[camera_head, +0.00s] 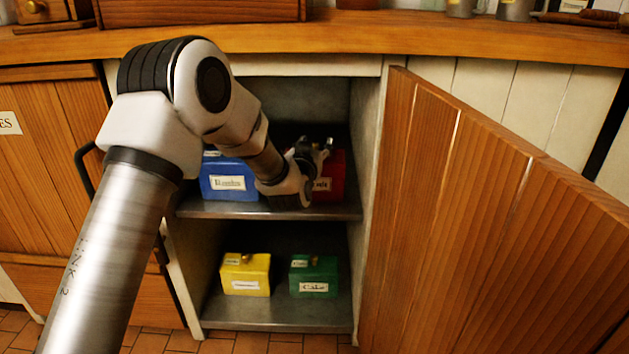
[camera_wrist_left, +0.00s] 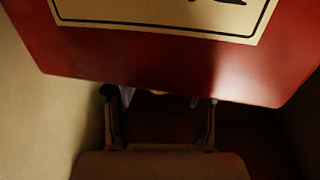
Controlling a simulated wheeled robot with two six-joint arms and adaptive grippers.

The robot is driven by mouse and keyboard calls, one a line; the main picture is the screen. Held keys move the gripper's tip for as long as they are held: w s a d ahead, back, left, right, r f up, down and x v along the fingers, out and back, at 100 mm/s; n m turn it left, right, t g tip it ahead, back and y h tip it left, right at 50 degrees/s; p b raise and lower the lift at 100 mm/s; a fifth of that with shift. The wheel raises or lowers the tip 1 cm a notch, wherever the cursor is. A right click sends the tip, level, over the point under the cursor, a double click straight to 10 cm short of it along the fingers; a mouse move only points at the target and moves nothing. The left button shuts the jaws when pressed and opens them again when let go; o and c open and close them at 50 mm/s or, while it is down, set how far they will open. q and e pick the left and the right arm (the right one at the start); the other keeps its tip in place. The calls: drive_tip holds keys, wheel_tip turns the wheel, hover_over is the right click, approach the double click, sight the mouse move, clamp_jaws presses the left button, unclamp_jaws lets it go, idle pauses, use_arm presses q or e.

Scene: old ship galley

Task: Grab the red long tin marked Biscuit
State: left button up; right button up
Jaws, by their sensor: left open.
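The red tin (camera_head: 338,168) stands on the upper shelf of the open cupboard, at the right. Its pale label is partly hidden by my left wrist, so only the end of the word shows. My left gripper (camera_head: 315,148) is in front of the tin's upper left part. In the left wrist view the red tin (camera_wrist_left: 150,65) fills the top with its label close up. My left gripper (camera_wrist_left: 160,105) shows there with its fingers apart at the tin's edge, nothing visibly clamped. I cannot tell whether the fingers touch the tin. My right gripper is out of view.
A blue tin (camera_head: 228,182) stands left of the red one. Yellow (camera_head: 246,275) and green (camera_head: 314,276) tins stand on the lower shelf (camera_head: 275,317). The open wooden door (camera_head: 480,230) bounds the right side, and the wooden counter (camera_head: 400,33) lies above.

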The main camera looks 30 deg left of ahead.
use_arm(q)
drive_tip(key=shift+r, duration=0.1)
clamp_jaws()
